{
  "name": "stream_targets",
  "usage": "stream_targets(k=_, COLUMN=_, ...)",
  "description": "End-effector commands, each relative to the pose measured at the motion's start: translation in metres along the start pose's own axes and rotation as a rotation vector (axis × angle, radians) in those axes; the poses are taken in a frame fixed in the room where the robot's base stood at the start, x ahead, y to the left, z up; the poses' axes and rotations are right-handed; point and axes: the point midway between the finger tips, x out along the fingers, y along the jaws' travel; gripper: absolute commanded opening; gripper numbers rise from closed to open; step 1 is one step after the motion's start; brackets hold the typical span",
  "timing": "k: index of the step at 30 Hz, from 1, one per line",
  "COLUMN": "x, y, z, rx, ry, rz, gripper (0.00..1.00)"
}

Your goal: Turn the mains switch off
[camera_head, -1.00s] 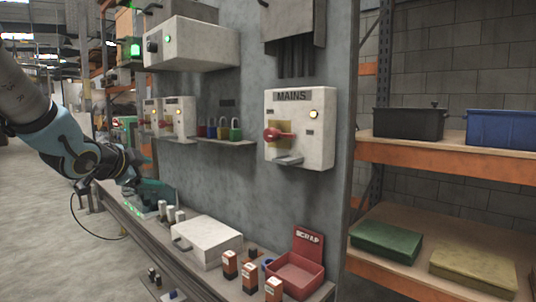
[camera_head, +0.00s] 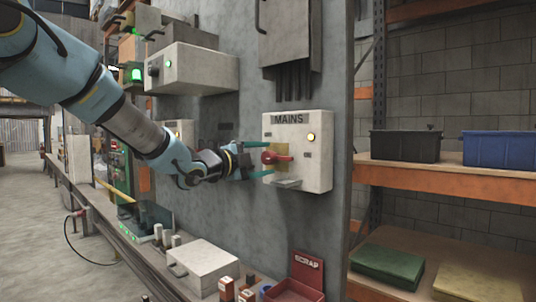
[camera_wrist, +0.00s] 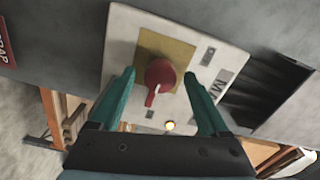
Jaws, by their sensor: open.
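The white MAINS box (camera_head: 313,178) is on the grey wall panel, with a red rotary switch handle (camera_head: 270,157) on a yellow plate and a lit amber lamp (camera_head: 311,137). In the head view the handle points to the right, roughly level. My gripper (camera_head: 256,159) is at the box front, its teal fingers one above and one below the handle. In the wrist view my gripper (camera_wrist: 160,90) is open, and the red handle (camera_wrist: 159,78) lies between the fingers with visible space on both sides. I see no contact with the handle.
A grey box with conduits (camera_head: 290,45) is above. The bench below carries a white case (camera_head: 205,265) and a red scrap bin (camera_head: 293,290). Shelves with bins (camera_head: 407,145) stand at right.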

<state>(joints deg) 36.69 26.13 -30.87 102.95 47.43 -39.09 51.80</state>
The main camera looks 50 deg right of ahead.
Motion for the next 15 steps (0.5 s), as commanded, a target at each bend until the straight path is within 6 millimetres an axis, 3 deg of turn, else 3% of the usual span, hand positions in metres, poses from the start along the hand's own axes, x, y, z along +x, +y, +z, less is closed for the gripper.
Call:
stream_targets(k=6, x=0.018, y=0.000, z=0.000, rx=-0.001, ry=0.000, rz=0.000, gripper=0.79)
stream_targets(k=15, x=0.019, y=0.000, z=0.000, rx=0.000, ry=-0.001, rz=0.000, gripper=0.79)
